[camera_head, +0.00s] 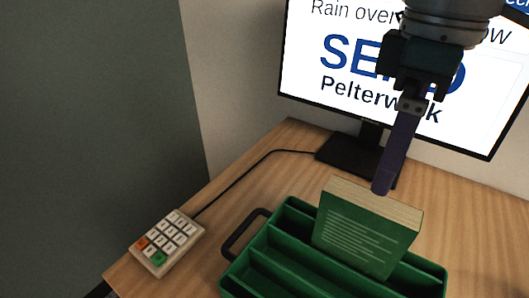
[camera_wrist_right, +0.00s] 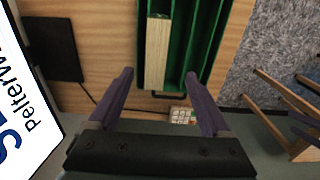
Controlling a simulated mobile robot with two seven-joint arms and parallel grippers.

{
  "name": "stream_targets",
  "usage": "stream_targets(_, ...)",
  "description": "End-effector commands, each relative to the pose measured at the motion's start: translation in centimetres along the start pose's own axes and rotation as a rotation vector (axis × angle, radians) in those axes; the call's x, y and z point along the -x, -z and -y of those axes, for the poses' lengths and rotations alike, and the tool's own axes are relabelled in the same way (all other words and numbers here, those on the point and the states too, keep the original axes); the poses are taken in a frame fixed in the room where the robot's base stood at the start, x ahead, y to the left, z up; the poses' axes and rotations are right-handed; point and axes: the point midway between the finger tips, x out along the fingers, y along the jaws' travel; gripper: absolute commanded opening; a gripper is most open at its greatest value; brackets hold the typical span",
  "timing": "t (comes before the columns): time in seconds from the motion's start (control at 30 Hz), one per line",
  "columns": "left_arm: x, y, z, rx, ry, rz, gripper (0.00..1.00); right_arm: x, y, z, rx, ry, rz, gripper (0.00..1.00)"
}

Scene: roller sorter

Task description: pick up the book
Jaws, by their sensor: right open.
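A green book (camera_head: 365,232) with pale pages and lines of print on its cover stands upright in a green slotted tray (camera_head: 262,268) on the desk. In the right wrist view, its pale page edge (camera_wrist_right: 158,52) lies along the tray's monitor side, beside empty slots. My right gripper (camera_head: 383,188) points down over the book's top edge; one finger hides the other in the head view. In the right wrist view, the gripper (camera_wrist_right: 158,76) is open and empty, its two purple fingers apart with the book's line between them. My left gripper is not in view.
A monitor (camera_head: 335,60) stands behind the tray on a black base (camera_head: 345,152), close to my right arm. A keypad (camera_head: 166,240) with a cable lies left of the tray's black handle (camera_head: 243,236). Wooden furniture legs (camera_wrist_right: 285,100) stand on grey carpet beside the desk.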

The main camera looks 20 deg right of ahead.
Motion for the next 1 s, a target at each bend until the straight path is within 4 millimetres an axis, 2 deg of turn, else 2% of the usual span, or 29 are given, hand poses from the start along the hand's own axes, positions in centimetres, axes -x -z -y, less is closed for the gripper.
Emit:
stream_targets(0.03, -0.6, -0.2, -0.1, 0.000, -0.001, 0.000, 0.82, -0.5, -0.1, -0.2, -0.003, 0.000, 0.005, 0.82)
stream_targets(0.13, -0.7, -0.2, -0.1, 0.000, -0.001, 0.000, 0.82, -1.4, -0.2, -0.3, -0.004, 0.002, 0.009, 0.82)
stream_targets(0.3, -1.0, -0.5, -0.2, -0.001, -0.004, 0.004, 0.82, -3.9, -0.2, -0.3, -0.005, 0.002, 0.009, 0.82)
stream_targets(0.47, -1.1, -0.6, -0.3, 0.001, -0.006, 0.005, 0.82, -5.3, -0.1, -0.3, -0.003, 0.001, 0.007, 0.82)
stream_targets(0.73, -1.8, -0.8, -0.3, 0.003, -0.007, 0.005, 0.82, -9.3, 0.0, -0.6, -0.005, 0.000, 0.008, 0.82)
stream_targets(0.83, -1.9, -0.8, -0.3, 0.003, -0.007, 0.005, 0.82, -10.0, 0.0, -0.6, -0.003, -0.001, 0.007, 0.82)
stream_targets(1.0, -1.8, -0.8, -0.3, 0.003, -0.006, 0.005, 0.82, -10.1, 0.0, -0.6, -0.003, -0.003, 0.005, 0.82)
